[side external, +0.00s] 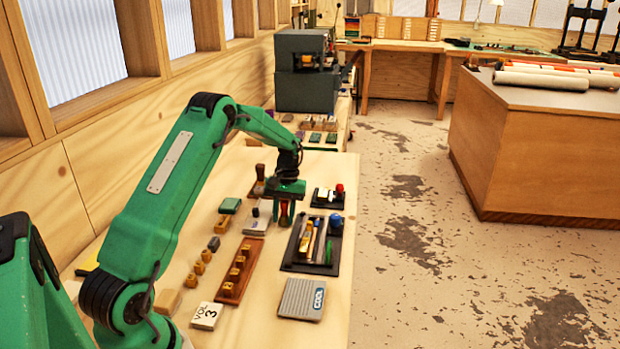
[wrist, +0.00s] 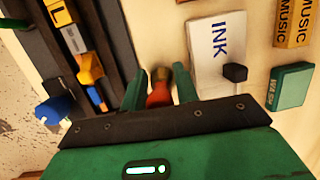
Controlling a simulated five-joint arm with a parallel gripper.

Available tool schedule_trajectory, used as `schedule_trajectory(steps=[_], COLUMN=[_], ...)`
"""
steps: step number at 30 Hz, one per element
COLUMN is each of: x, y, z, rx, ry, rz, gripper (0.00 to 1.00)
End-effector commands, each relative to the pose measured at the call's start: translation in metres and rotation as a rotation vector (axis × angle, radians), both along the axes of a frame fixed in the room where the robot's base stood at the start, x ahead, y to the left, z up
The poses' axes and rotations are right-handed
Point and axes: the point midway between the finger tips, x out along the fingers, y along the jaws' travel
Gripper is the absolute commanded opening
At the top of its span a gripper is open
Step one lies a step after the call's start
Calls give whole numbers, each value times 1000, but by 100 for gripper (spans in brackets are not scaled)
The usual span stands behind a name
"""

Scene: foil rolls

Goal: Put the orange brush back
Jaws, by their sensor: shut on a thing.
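My gripper (side external: 286,212) is shut on the orange brush (side external: 284,214). In the wrist view the brush (wrist: 158,95) is between my two fingers (wrist: 160,92), with an orange-red part near me and a darker brown end beyond. My palm and fingers hide some of it. It is over the pale bench, right of a black tray in the wrist view; whether it touches the bench cannot be told. In the wrist view the tray (wrist: 115,40) is close beside my left finger.
A white INK box (wrist: 215,55) and a green block (wrist: 289,87) lie on the other side of my gripper. A small black stand (side external: 322,204) with a red knob is near. A wooden rack (side external: 226,290) of yellow blocks and a grey case (side external: 302,298) lie closer to the camera.

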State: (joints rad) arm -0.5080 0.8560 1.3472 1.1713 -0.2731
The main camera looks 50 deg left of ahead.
Motion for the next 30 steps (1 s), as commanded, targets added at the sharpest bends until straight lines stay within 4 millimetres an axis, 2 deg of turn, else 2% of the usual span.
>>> schedule_trajectory(steps=[9,10,13,24,30], x=[0,0,0,0,2], y=[0,0,0,0,2], z=[-2,-2,-2,0,10], rx=[0,0,1,1,1], ry=[0,0,-1,-1,-3], rz=[0,0,0,0,0], gripper=[0,32,52,52,52])
